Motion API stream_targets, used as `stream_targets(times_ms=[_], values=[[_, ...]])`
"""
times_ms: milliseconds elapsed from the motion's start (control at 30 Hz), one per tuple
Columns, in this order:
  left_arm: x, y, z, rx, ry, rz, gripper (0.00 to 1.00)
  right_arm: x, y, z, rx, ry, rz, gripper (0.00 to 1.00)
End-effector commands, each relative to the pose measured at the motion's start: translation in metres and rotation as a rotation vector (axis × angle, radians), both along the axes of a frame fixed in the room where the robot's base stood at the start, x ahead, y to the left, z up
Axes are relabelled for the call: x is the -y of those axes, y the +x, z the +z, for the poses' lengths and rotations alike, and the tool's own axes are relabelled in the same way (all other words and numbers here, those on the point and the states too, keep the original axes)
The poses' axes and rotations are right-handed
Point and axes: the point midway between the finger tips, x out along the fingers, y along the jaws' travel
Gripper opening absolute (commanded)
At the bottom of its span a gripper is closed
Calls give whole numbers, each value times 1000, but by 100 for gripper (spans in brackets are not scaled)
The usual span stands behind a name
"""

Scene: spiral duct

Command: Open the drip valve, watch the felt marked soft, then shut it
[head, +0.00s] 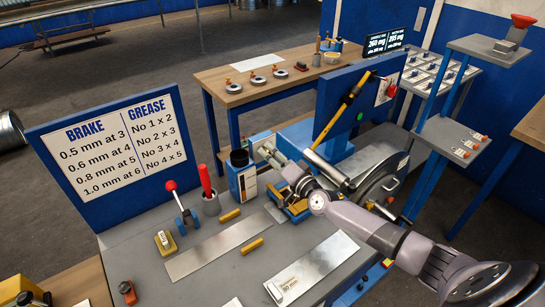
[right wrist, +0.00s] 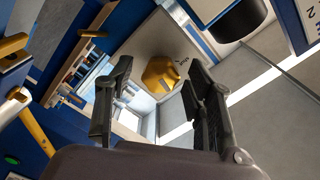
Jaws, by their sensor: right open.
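My right gripper (head: 270,154) reaches in from the right over the machine bench, beside a blue box with a white label (head: 247,182). In the right wrist view its two dark fingers (right wrist: 155,72) stand apart with nothing between their pads. I cannot tell for certain whether this part is the drip valve. No felt marked soft can be made out. My left gripper is not in view.
A blue board with brake and grease settings (head: 117,140) stands at the left. A red-handled tool in a grey cup (head: 210,203), a red-knobbed lever (head: 181,208) and metal sheets (head: 213,249) are on the bench. A yellow-handled bar (head: 341,109) slants behind my arm.

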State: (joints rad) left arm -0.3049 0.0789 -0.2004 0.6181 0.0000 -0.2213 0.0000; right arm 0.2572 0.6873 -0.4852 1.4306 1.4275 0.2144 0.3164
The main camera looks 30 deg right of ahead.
Motion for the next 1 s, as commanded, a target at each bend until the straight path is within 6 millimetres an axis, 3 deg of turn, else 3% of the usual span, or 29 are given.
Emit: stream_targets(times_ms=[333, 1000], values=[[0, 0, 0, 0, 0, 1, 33, -1, 3, 0, -1, 0, 0, 48], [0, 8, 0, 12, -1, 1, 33, 0, 2, 0, -1, 0, -1, 3]])
